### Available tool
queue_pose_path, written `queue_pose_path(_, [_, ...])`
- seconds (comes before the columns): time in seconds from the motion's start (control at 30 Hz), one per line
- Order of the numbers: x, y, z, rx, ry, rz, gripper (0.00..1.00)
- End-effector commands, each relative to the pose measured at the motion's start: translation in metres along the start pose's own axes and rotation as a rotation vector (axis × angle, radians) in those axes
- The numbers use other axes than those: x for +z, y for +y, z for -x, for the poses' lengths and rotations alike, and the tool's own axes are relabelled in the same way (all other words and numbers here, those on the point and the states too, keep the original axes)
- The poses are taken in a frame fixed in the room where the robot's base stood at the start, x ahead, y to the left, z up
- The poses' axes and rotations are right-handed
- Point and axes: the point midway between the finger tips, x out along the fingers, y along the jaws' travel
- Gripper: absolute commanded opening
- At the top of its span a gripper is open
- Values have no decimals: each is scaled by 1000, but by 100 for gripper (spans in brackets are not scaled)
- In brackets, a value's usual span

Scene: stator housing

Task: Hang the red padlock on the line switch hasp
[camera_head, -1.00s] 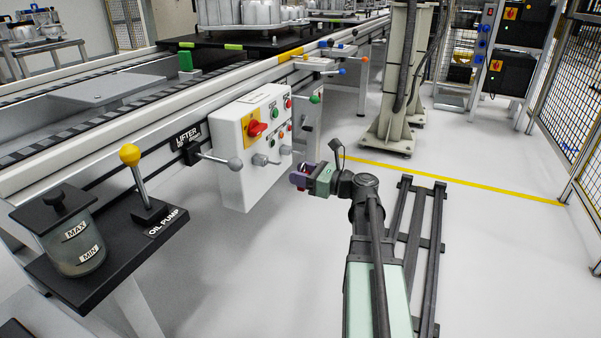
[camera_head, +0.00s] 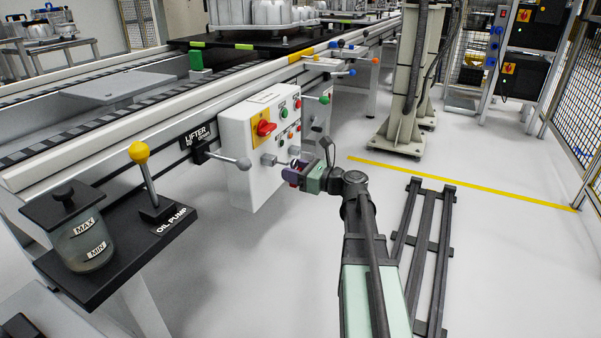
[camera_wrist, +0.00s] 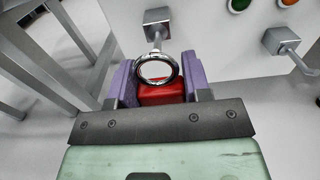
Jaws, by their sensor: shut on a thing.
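The red padlock (camera_wrist: 162,92) is held between the purple fingers of my gripper (camera_wrist: 158,96) in the wrist view, its silver shackle (camera_wrist: 158,68) pointing away from the gripper. Straight ahead, a grey hasp block with a short peg (camera_wrist: 158,24) stands on the white panel. The peg's end overlaps the shackle's top edge; I cannot tell whether they touch or whether it passes through. In the head view, my gripper (camera_head: 301,175) is beside the control box, close to the left hasp (camera_head: 268,160) below the red rotary switch (camera_head: 265,128). The padlock is mostly hidden there.
A second hasp with a bent rod (camera_wrist: 285,44) is on the panel at right in the wrist view. The white control box (camera_head: 240,150) carries several buttons. The lifter lever (camera_head: 243,164) sticks out left of my gripper.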

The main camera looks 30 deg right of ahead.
Motion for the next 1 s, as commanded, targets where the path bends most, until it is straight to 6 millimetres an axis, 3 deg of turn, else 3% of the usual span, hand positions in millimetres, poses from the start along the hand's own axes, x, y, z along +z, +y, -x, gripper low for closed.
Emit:
queue_pose_path(0.6, [-2,0,-43,0,0,0,18])
queue_pose_path(1.0, [-10,0,-46,0,0,0,18])
